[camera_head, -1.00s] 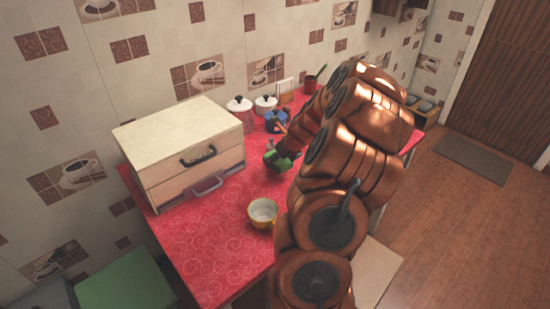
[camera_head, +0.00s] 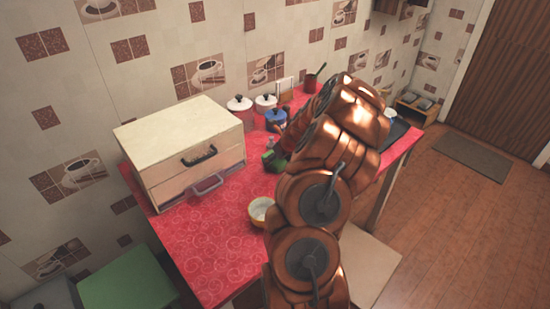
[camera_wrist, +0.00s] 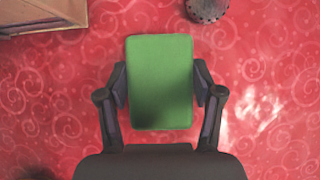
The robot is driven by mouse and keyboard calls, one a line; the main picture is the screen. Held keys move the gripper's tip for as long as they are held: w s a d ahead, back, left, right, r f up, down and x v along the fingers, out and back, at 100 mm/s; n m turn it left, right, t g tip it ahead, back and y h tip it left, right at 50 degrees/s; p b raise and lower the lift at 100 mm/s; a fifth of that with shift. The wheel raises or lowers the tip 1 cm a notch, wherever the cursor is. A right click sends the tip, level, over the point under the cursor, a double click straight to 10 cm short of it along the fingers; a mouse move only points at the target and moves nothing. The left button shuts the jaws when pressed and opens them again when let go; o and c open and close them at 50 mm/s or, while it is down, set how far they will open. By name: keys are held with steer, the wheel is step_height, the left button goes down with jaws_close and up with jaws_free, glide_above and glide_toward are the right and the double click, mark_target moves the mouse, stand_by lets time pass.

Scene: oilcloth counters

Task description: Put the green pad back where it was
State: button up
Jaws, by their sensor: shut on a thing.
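The green pad (camera_wrist: 160,55) sits between the two fingers of my gripper (camera_wrist: 160,84) in the wrist view, and the gripper is shut on its sides. In the head view the green pad (camera_head: 273,161) shows as a small block over the red counter (camera_head: 215,245), mostly right of the drawer box. My arm hides part of the gripper there. I cannot tell how high the pad is above the cloth.
A cream drawer box (camera_head: 185,140) stands at left with a purple-edged drawer part. A yellow-white cup (camera_head: 259,209) is partly behind my arm. Canisters (camera_head: 240,108), a blue pot (camera_head: 275,121) and a grey shaker (camera_wrist: 207,8) stand farther back. The front left counter is clear.

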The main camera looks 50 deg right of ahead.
steer(key=o, duration=1.1)
steer(key=shift+f, duration=0.1)
